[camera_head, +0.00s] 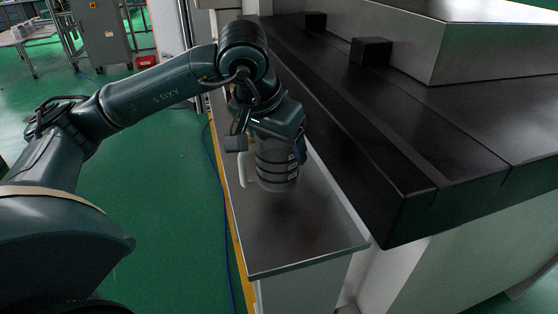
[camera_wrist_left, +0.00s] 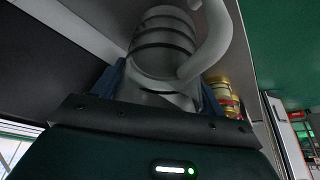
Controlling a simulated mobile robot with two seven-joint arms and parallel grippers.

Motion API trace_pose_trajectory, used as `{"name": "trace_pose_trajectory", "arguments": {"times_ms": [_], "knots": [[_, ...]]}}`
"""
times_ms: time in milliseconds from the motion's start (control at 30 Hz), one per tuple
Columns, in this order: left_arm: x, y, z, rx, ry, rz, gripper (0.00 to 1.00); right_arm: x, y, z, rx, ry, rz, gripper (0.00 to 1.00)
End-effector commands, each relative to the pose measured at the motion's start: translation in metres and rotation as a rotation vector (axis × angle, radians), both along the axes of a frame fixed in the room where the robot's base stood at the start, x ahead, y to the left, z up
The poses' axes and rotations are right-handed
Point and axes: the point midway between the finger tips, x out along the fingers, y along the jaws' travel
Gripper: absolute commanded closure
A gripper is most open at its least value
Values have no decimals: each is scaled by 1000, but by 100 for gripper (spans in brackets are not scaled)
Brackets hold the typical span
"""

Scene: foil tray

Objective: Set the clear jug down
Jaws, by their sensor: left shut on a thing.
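The clear jug (camera_head: 273,173) is a see-through grey cylinder with dark bands and a pale handle on its left side. It is upright over the narrow grey metal shelf (camera_head: 290,240). I cannot tell whether its base touches the shelf. My left gripper (camera_head: 277,147) is shut on the jug from above and behind, with a blue finger showing at its right side. In the left wrist view the jug (camera_wrist_left: 162,45) stands between the blue fingers of the gripper (camera_wrist_left: 160,82), with its handle curving down on the right. My right gripper is in neither view.
A black-topped counter (camera_head: 370,150) runs along the shelf's right side and stands higher. Small black blocks (camera_head: 371,52) sit on it. The near part of the shelf is bare. Yellow and red cans (camera_wrist_left: 221,92) show behind the jug in the left wrist view.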

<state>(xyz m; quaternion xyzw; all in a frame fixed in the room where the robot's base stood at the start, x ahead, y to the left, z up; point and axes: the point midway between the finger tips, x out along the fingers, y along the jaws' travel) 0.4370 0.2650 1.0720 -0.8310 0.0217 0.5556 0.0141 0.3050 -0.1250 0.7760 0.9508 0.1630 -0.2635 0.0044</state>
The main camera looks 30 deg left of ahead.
Motion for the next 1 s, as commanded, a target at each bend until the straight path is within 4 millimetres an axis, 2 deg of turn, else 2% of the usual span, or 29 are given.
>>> {"name": "trace_pose_trajectory", "arguments": {"times_ms": [300, 633, 667, 900, 1000], "knots": [[0, 0, -36, 1, 0, 0, 57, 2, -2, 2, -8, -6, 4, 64], [0, 0, -41, 0, -2, 0, 57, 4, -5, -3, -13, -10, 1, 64], [0, 0, -41, 0, -1, 0, 28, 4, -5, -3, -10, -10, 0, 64], [0, 0, -40, 0, 0, 0, 8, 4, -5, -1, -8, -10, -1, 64], [0, 0, -40, 0, 0, 0, 7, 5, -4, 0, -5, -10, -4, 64]]}}
